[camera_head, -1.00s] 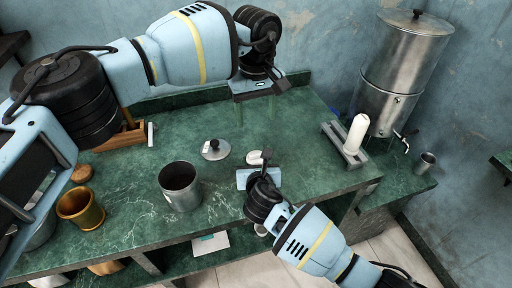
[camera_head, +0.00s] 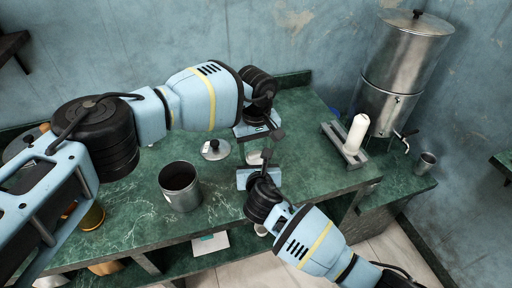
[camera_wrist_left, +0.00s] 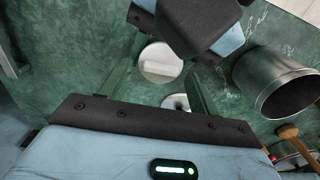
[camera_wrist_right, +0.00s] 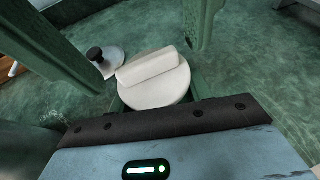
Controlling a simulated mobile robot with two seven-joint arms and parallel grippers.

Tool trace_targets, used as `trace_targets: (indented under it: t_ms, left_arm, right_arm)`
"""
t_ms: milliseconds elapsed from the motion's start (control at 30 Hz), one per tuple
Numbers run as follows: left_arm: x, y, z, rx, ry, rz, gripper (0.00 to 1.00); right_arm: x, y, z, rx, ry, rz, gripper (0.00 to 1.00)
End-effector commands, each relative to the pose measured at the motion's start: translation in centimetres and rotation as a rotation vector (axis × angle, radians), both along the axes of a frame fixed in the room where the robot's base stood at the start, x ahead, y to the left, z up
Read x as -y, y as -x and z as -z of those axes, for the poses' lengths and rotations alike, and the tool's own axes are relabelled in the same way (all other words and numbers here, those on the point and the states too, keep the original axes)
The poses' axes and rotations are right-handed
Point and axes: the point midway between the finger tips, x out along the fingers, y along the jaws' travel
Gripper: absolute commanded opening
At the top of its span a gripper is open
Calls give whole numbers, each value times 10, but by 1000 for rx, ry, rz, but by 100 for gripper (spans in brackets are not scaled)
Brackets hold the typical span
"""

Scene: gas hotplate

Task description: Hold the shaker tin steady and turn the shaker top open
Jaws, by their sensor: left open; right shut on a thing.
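The shaker top (camera_wrist_right: 155,80) is a white disc with a raised bar across it. It also shows in the head view (camera_head: 254,157) and, seen from above, in the left wrist view (camera_wrist_left: 160,62). The shaker tin below it is largely hidden by the top and my right gripper. My right gripper (camera_wrist_right: 155,100) is shut on the shaker tin, low at its sides. My left gripper (camera_head: 254,151) is open, pointing down over the shaker top. Its two green fingers stand apart on either side of the top; I cannot see them touching it.
A metal pot (camera_head: 180,188) stands to the left, with a round lid (camera_head: 215,150) with a dark knob behind it. A white cylinder on a metal stand (camera_head: 347,145) and a tall metal dispenser (camera_head: 398,70) are to the right. The counter's front edge is close.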

Motion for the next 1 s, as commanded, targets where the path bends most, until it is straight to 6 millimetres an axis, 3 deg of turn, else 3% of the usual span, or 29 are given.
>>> trace_targets:
  t_ms: [267, 600, 1000]
  left_arm:
    - [0, 0, 1, 1, 0, 0, 60]
    - [0, 0, 1, 0, 0, 0, 16]
    - [0, 0, 0, 0, 0, -98, 16]
  right_arm:
    - [0, 0, 0, 0, 0, 0, 23]
    - [0, 0, 0, 0, 0, 0, 23]
    - [0, 0, 0, -1, 0, 0, 23]
